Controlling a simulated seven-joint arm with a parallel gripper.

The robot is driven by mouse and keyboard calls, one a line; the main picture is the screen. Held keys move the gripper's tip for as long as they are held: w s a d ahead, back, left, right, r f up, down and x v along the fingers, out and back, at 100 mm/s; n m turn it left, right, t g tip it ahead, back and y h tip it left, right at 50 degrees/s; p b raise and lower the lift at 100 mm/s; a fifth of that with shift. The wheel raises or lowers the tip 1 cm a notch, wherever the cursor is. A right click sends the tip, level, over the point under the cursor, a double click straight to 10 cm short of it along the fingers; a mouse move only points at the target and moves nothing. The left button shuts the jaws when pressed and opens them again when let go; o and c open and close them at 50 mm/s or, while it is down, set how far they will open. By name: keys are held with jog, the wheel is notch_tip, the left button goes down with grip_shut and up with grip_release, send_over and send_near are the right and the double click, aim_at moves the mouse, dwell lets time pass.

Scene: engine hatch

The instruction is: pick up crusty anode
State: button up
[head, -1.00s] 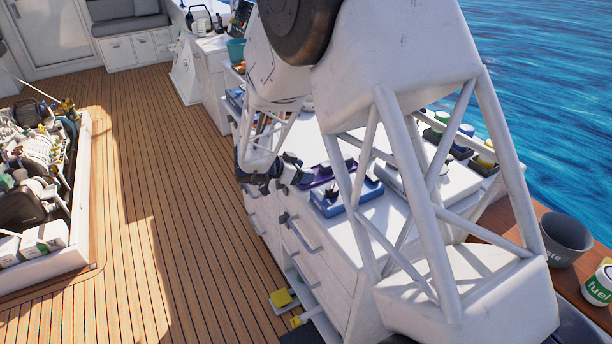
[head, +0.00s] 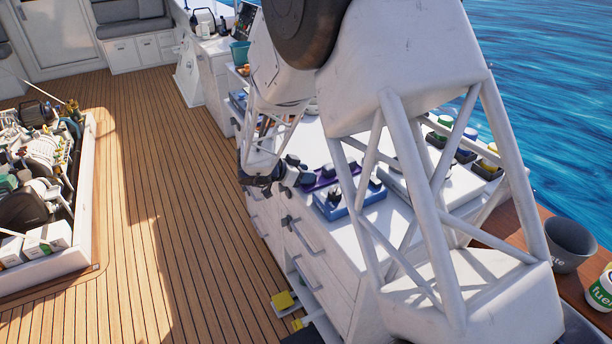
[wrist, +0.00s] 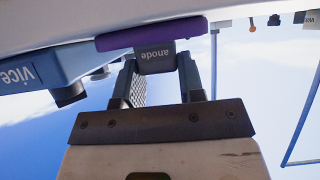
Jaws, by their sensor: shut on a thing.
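A purple tray (head: 322,180) lies on the white counter top near its edge; a small dark grey lump (head: 329,170) shows on it, too small to tell whether it is the crusty anode. My gripper (head: 292,174) is at the tray's near end. In the wrist view my gripper's fingers (wrist: 160,78) stand either side of the grey tab and are shut on it. The tray's top is hidden there.
A blue tray marked "vice" (wrist: 30,72) lies close beside the purple one; it also shows in the head view (head: 350,203). Drawer handles (head: 308,240) stick out from the counter front.

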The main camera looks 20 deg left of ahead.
notch_tip(320, 180, up, 10)
dwell(0.6)
jog(key=shift+w+d, duration=0.1)
dwell(0.5)
